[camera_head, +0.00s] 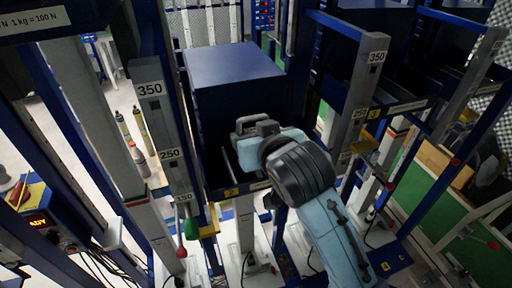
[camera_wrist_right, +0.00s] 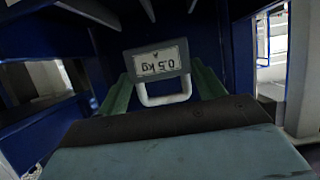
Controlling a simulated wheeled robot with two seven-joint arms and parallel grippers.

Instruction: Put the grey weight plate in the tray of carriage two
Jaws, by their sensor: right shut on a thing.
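My right gripper (camera_head: 232,158) reaches from the lower right into the dark opening of the blue carriage marked 2 (camera_head: 218,193). In the right wrist view, its green fingers (camera_wrist_right: 163,78) are shut on the white handle of the grey weight plate (camera_wrist_right: 158,62), labelled 0.5 kg. The label reads upside down there. Blue walls stand around the plate in that view; whether it touches the tray floor cannot be told. In the head view the plate is hidden by my gripper and the carriage's shade. My left gripper is not in view.
A large blue box (camera_head: 235,75) stands above and behind the opening. Upright scale posts marked 350 and 250 (camera_head: 162,150) stand on both sides, close to my arm. The neighbouring carriage marked 3 (camera_head: 375,112) is at right.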

